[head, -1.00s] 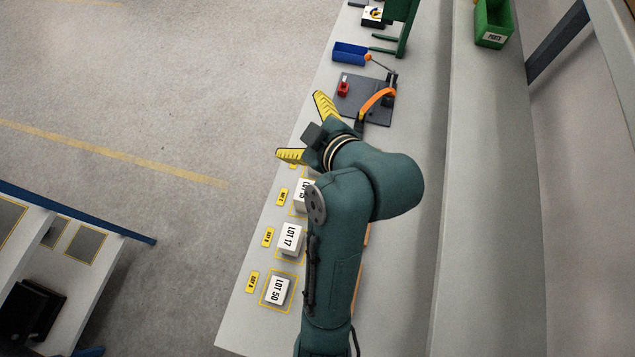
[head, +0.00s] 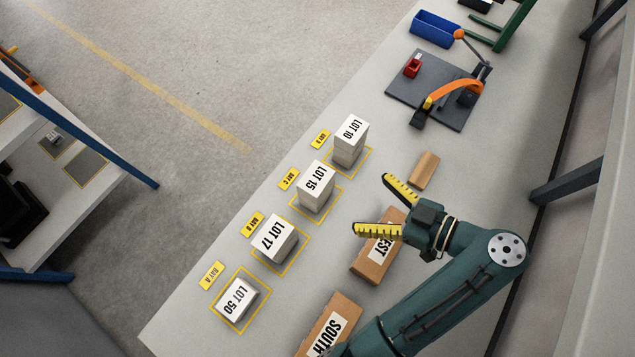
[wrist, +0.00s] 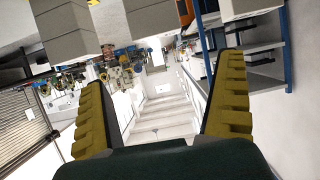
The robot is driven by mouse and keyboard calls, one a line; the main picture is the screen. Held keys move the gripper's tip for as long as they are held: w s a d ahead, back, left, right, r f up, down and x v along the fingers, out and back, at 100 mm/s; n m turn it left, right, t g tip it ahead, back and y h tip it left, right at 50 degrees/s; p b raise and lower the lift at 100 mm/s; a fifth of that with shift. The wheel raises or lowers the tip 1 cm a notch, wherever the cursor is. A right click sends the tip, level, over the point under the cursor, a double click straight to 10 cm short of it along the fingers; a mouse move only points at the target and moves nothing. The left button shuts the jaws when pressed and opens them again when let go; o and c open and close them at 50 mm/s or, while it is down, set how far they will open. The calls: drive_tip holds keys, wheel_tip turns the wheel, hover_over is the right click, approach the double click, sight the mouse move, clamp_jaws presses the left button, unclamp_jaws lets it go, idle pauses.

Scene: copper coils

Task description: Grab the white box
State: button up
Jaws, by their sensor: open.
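Several white-topped boxes stand in a row on the bench in the head view: LOT 10 (head: 351,133), LOT 15 (head: 315,180), LOT 17 (head: 272,238) and LOT 50 (head: 237,298). Each stands at a yellow taped outline. They differ in height; LOT 50 looks lowest. My gripper (head: 370,204) is open and empty, with its yellow fingers pointing left toward the row, right of LOT 15 and LOT 10 and apart from both. In the wrist view the open fingers (wrist: 163,105) have nothing between them; two grey box shapes, one at left (wrist: 72,30) and one nearer the middle (wrist: 155,16), hang from the top edge.
A brown box (head: 366,268) lies partly under my gripper, and a SOUTH-labelled box (head: 318,326) lies nearer. A small brown block (head: 424,170) lies beyond the gripper. A dark plate (head: 405,92) with an orange-handled device and a blue bin (head: 436,28) stand farther back.

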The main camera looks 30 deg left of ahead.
sight(320, 180)
drive_tip(key=b+x, duration=0.7)
drive_tip(key=x, duration=0.1)
drive_tip(key=shift+a+f, duration=0.15)
drive_tip(key=shift+a, duration=0.05)
drive_tip(key=b+x, duration=0.1)
drive_tip(key=x, duration=0.4)
drive_tip(key=shift+w+a+f, duration=0.15)
drive_tip(key=shift+a+f, duration=0.15)
drive_tip(key=shift+c, duration=0.4)
drive_tip(key=c, duration=1)
